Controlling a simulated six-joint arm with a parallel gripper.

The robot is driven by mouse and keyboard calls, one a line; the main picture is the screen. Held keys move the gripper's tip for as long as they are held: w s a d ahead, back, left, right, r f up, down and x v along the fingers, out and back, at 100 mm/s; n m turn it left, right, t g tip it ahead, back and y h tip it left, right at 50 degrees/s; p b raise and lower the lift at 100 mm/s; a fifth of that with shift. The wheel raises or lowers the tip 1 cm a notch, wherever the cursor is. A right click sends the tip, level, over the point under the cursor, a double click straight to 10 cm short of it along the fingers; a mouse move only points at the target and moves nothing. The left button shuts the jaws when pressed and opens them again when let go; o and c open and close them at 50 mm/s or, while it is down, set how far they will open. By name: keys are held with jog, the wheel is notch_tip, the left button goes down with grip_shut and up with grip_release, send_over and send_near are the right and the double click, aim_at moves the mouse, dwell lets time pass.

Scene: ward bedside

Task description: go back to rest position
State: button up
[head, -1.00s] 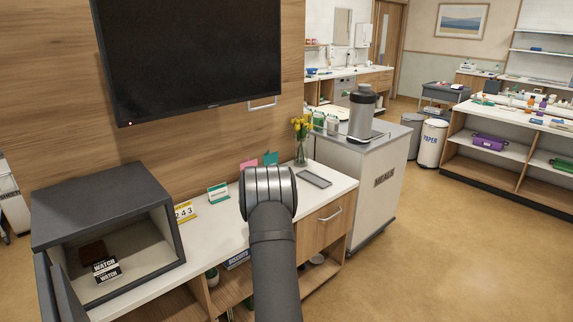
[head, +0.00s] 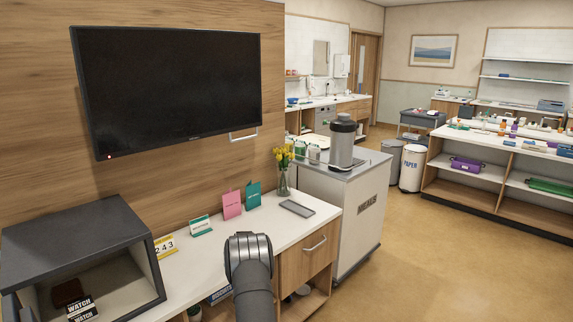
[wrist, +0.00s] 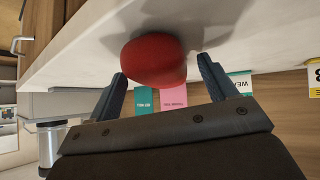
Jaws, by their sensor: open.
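My gripper (wrist: 163,72) shows in the wrist view with its two dark fingers spread wide. A rounded red object (wrist: 152,60) shows between and beyond the fingertips, against the white counter top (wrist: 90,50). A gap is visible on the right finger's side; whether the left finger touches the object I cannot tell. In the head view my arm stands at the bottom middle, in front of the counter (head: 190,262). It hides my gripper, and the red object cannot be seen there.
An open grey safe (head: 75,245) with a watch box (head: 80,309) stands at left. Pink (head: 232,205) and teal (head: 253,195) cards, a flower vase (head: 284,180) and a grey tray (head: 297,208) stand behind my arm.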

dwell(0.4)
jog(key=v, duration=1.2)
jog(key=x, duration=1.2)
jog(key=shift+f, duration=0.1)
jog(key=r, duration=0.4)
jog(key=shift+d+r, duration=0.2)
jog(key=shift+r, duration=0.2)
jog(key=s+d+r, duration=0.4)
jog(key=d+r, duration=0.3)
jog(key=d, duration=0.4)
jog(key=s+a+r+m+h, duration=0.1)
jog(key=s+a+m, duration=0.1)
jog(key=s+a, duration=0.7)
jog(key=shift+s+a+h, duration=0.15)
jog(key=shift+a+h, duration=0.25)
jog(key=shift+a, duration=1.25)
